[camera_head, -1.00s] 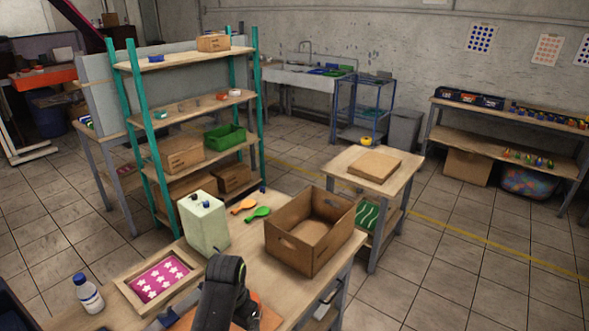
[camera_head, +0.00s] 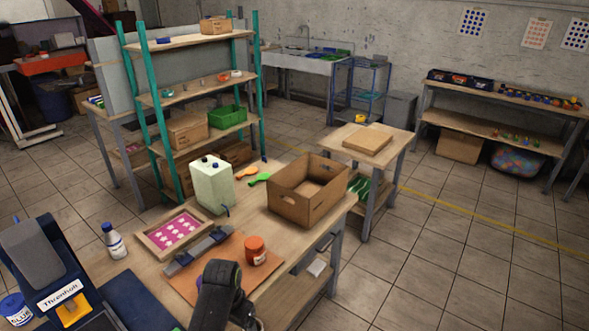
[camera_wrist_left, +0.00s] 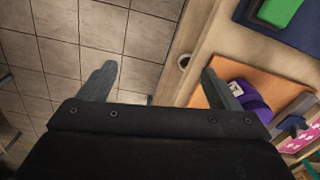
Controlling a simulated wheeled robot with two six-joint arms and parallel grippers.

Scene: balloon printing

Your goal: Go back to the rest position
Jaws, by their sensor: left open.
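My left gripper (camera_wrist_left: 157,80) is open and empty in the left wrist view. Its two dark fingers stand apart above the tiled floor (camera_wrist_left: 60,55) and the table's edge. In the head view a black link of my arm (camera_head: 222,290) rises at the bottom centre, in front of the table. Neither gripper's fingers can be made out in the head view. My right gripper is not seen.
The worktable holds a pink star-pattern frame (camera_head: 150,246), a squeegee-like bar (camera_head: 196,249), a red jar (camera_head: 255,250), a pale green canister (camera_head: 212,186), an open carton (camera_head: 300,208), a white bottle (camera_head: 115,242) and a blue press (camera_head: 45,262). Floor at right is clear.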

